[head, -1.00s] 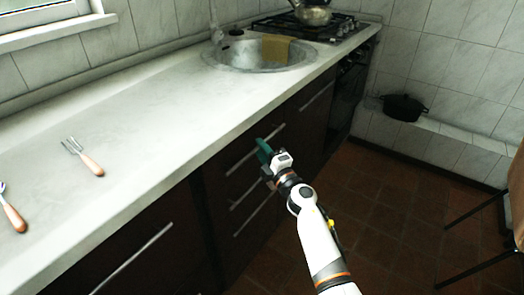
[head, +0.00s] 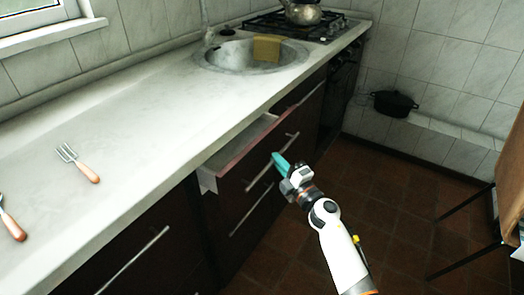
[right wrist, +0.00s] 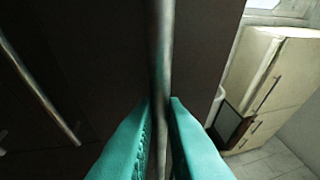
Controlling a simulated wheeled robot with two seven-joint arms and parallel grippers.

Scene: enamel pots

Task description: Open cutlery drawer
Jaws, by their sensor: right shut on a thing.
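The cutlery drawer (head: 240,172) is the top dark drawer below the counter, left of the sink. It stands partly open, and its pale interior (head: 238,141) shows as a strip between the counter edge and the drawer front. My right gripper (head: 280,160) is at the drawer's front, with its teal fingers on the metal handle. In the right wrist view the handle (right wrist: 162,45) runs between the two teal fingers (right wrist: 160,110), which are shut on it. Most of the drawer's inside is hidden under the counter. My left gripper is not in view.
A fork (head: 78,163) and another wooden-handled utensil (head: 11,220) lie on the counter (head: 130,130). A sink (head: 225,57) and a stove (head: 300,25) with a kettle are further back. A black pot (head: 394,103) is by the far wall.

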